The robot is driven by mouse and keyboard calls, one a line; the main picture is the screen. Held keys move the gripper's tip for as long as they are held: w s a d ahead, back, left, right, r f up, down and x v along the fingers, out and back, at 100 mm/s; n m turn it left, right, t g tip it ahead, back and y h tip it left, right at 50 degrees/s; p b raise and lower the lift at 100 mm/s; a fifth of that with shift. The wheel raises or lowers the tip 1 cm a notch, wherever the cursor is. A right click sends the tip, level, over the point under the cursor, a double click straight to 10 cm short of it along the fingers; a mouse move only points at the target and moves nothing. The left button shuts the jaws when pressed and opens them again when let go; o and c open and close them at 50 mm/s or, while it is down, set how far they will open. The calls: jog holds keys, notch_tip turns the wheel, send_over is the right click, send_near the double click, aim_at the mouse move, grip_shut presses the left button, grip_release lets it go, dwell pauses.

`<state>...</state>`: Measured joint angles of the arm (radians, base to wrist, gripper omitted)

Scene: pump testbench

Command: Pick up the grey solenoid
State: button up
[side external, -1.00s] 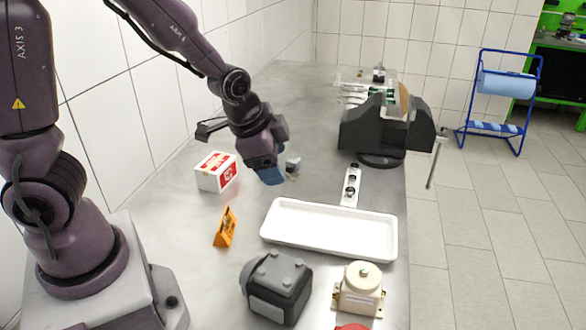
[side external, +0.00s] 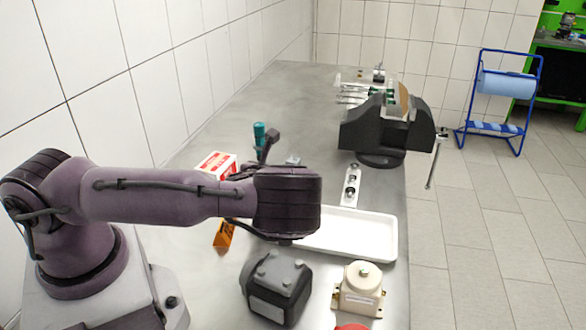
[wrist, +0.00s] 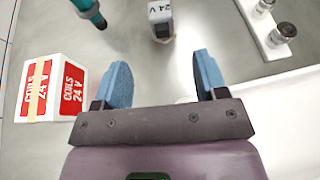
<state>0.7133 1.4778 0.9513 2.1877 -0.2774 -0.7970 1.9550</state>
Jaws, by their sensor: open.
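In the wrist view the solenoid lies beyond the fingertips, roughly in line with the gap. In the side external view my arm hides the fingers.
A white and red coils box (wrist: 50,88) stands left of my gripper. A teal-handled tool (side external: 259,133) stands behind it. A plate with metal fittings (side external: 351,185), a white tray (side external: 360,238) and a black vise (side external: 375,130) are right. An orange sign (side external: 223,234) is partly hidden.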

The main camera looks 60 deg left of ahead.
aim_at(294, 164)
jog(key=x, duration=1.3)
jog(key=shift+f, duration=0.1)
jog(key=shift+c, duration=0.5)
jog(key=c, duration=1)
